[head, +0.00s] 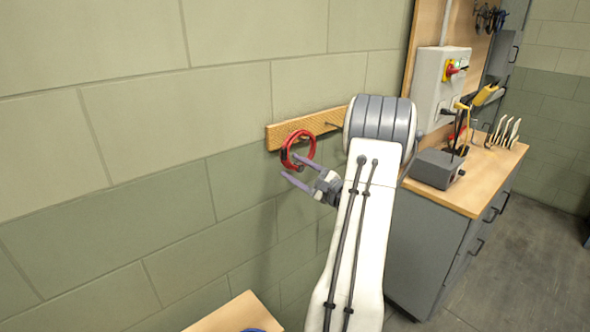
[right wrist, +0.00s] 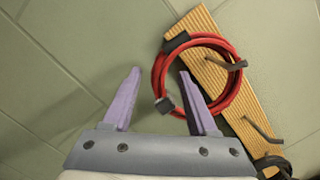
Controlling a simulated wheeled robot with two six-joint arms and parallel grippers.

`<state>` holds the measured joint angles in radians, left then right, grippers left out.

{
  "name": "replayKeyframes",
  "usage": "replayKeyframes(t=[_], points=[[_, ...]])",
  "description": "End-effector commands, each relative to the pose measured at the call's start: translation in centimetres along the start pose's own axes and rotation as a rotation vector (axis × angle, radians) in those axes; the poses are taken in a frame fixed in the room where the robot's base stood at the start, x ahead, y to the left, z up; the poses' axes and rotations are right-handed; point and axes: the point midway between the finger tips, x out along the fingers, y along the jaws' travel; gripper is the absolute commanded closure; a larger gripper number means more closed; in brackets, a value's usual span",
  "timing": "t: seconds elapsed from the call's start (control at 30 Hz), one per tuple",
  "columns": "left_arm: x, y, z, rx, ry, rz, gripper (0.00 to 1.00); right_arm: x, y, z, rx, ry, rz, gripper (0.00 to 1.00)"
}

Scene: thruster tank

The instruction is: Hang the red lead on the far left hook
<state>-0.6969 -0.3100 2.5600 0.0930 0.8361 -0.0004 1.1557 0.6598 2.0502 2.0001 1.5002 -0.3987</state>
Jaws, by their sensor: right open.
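The red lead (head: 298,149) is a coiled loop with black ends, at the left end of the wooden hook board (head: 277,133) on the wall. In the right wrist view the red coil (right wrist: 160,72) overlaps the board (right wrist: 207,22), and the far left hook (right wrist: 229,65) appears to pass through it. My right gripper (head: 300,170) is open just below and in front of the coil. In the right wrist view one finger of the right gripper (right wrist: 160,78) overlaps the coil's near edge; contact cannot be told. My left gripper is not in view.
Another hook (right wrist: 262,130) sticks out farther along the board, with a dark cable (right wrist: 272,166) beyond it. My right arm hides the board's right part in the head view. A grey workbench (head: 430,235) with a grey box (head: 437,168) stands at right. The wall at left is clear.

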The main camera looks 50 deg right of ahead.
Motion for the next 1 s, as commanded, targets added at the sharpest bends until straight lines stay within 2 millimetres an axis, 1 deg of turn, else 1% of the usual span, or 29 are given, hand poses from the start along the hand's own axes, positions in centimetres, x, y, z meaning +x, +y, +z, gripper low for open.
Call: replayKeyframes(t=[0.07, 0.17, 0.4, 0.5, 0.6, 0.77, 1.0], points=[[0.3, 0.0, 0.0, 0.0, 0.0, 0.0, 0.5, -0.5, 0.0, -0.1, 0.0, 0.002, -0.002, 0.41], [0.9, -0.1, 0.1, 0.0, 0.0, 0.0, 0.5, -1.9, 0.0, -0.2, -0.002, 0.002, -0.004, 0.41], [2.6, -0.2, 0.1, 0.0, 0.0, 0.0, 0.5, -6.7, 0.1, -0.3, -0.003, 0.003, -0.005, 0.41], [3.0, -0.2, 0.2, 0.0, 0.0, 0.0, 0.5, -8.4, 0.1, -0.2, -0.002, 0.002, -0.005, 0.41], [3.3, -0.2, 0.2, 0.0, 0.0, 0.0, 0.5, -9.6, 0.0, -0.2, -0.001, 0.002, -0.003, 0.41], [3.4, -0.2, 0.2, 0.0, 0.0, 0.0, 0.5, -10.4, 0.0, 0.0, -0.001, -0.001, -0.001, 0.41], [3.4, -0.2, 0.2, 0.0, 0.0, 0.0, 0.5, -10.2, 0.2, 0.2, -0.001, -0.006, 0.009, 0.41]])
